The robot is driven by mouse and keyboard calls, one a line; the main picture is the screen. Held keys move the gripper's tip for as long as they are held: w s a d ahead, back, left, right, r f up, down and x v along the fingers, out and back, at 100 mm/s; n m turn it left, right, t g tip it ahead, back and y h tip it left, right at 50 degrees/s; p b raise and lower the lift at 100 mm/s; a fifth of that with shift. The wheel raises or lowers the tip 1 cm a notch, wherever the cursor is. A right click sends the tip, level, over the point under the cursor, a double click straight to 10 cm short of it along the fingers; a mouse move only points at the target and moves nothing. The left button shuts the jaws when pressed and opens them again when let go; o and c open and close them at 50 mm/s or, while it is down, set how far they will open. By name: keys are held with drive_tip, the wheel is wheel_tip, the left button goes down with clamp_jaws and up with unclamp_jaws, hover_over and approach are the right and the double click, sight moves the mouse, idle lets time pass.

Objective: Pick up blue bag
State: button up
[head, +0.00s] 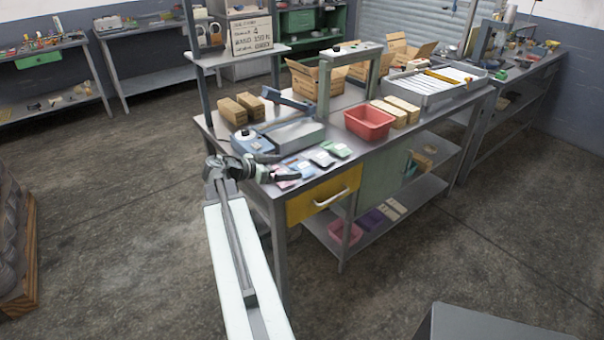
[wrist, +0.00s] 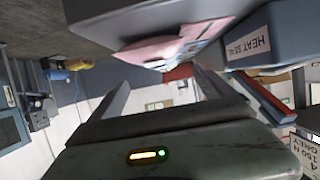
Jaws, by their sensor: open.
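Several small flat bags lie in a row along the front edge of the workbench (head: 340,174). A pale blue bag (head: 303,168) lies between a pink bag (head: 284,184) and a grey-white bag (head: 322,158); a green bag (head: 343,150) is at the row's far right end. My gripper (head: 290,176) is at the bench's front left corner, close by the pink and blue bags, and partly covers the pink one. In the wrist view my gripper (wrist: 163,92) is open and empty, with the pink bag (wrist: 150,49) beyond its fingers and a bluish bag (wrist: 207,30) beside it.
A grey-blue heat sealer (head: 285,137) stands just behind the bags; its label shows in the wrist view (wrist: 248,43). A red bin (head: 369,122) and cardboard boxes (head: 240,108) stand on the bench. A yellow drawer (head: 322,196) is below the front edge.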

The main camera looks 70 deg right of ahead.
sight(300, 166)
drive_tip(key=b+x, duration=0.1)
drive_tip(key=x, duration=0.1)
drive_tip(key=b+x, duration=0.1)
drive_tip(key=x, duration=0.2)
drive_tip(key=b+x, duration=0.1)
drive_tip(key=x, duration=0.1)
drive_tip(key=shift+d+f, duration=0.25)
drive_tip(key=shift+f, duration=0.15)
drive_tip(key=shift+r, duration=0.15)
drive_tip(key=c, duration=1.5)
drive_tip(key=shift+c, duration=0.2)
drive_tip(key=shift+r, duration=0.1)
